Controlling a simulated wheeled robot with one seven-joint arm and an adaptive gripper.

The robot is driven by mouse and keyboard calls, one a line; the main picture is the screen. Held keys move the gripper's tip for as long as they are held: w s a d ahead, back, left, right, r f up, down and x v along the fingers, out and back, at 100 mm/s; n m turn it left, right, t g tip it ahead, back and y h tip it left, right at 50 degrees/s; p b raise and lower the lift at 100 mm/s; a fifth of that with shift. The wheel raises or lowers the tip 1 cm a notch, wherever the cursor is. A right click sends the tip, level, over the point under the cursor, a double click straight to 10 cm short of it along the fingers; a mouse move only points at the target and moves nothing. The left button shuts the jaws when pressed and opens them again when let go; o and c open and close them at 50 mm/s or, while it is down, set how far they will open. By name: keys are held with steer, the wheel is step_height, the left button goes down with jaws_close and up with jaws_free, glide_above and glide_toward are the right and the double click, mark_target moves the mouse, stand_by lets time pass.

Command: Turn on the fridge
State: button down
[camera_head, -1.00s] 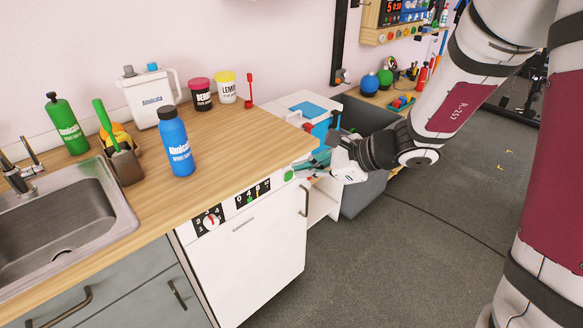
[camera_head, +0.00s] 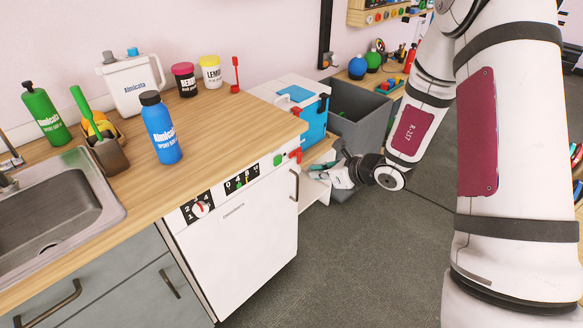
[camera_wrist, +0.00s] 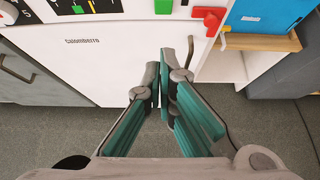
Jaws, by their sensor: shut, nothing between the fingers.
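The fridge (camera_head: 245,245) is a white-fronted unit under the wooden counter, with its door shut. Its top panel has a dial with a red pointer (camera_head: 201,208) and a second black scale (camera_head: 242,181). A green button (camera_head: 279,159) and a red switch-like part (camera_head: 295,154) sit at the panel's right end. In the wrist view the green button (camera_wrist: 163,6) and red part (camera_wrist: 210,18) are at the top, beyond my fingertips. My gripper (camera_head: 336,174) is shut and empty, in front and right of the fridge, apart from it. Its fingers (camera_wrist: 164,72) point toward the door.
A blue bottle (camera_head: 160,127), a white jug (camera_head: 130,82) and a sink (camera_head: 50,215) are on the counter. A blue-and-white box (camera_head: 312,122) and a grey bin (camera_head: 362,125) stand right of the fridge. The floor in front is clear.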

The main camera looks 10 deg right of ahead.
mark_target(278, 162)
steer(key=w+a+r+x, duration=0.1)
steer(key=r+x, duration=0.1)
steer(key=x, duration=1)
steer(key=shift+w+a, duration=0.2)
steer(key=shift+w, duration=0.2)
steer(key=shift+w+a+r+g, duration=0.25)
steer(key=shift+a+r+g, duration=0.05)
steer(key=shift+r+g, duration=0.1)
steer(key=shift+f+h, duration=0.15)
steer(key=shift+h, duration=0.15)
steer(key=shift+r+p, duration=0.3)
steer(key=shift+r, duration=0.55)
